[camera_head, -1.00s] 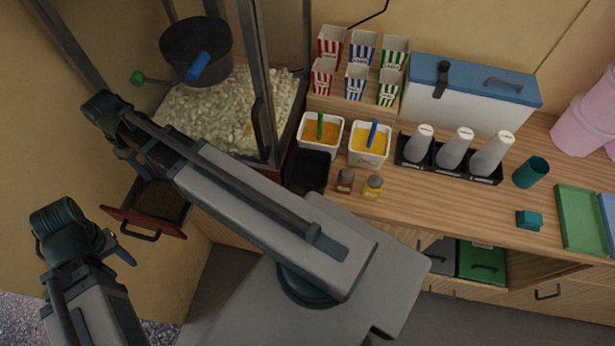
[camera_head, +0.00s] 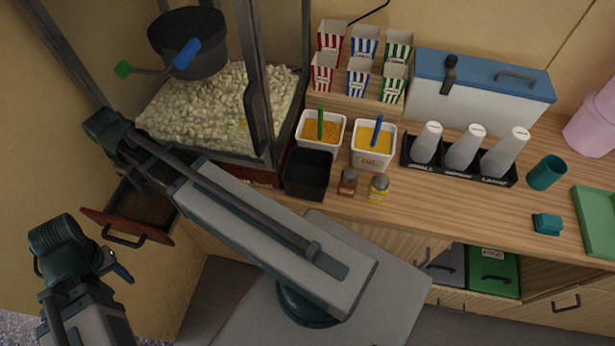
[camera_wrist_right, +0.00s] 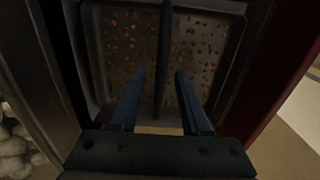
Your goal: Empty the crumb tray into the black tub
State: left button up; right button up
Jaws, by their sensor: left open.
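The crumb tray shows close up in the right wrist view (camera_wrist_right: 215,60), dark with a raised rim, a centre bar and scattered orange-brown crumbs. My right gripper (camera_wrist_right: 160,75) is open, its blue fingers apart on either side of the bar; I cannot tell whether they touch the tray. In the head view my right arm hides that gripper. The red-fronted drawer (camera_head: 98,228) stands open below the popcorn machine, dark inside. The black tub (camera_head: 307,175) stands on the counter, right of the machine. My left gripper (camera_head: 118,264) is open and empty, just below the drawer's handle.
The popcorn machine (camera_head: 275,150) borders the tub. Orange (camera_head: 322,143) and yellow (camera_head: 373,158) tubs stand behind and right of it. Small brown (camera_head: 348,184) and yellow (camera_head: 379,188) jars stand close by. My right arm crosses in front of the counter.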

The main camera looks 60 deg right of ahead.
grip_shut()
notch_tip(320, 180, up, 11)
jog(key=p, duration=1.1)
jog(key=shift+s, duration=0.15)
dwell(0.5)
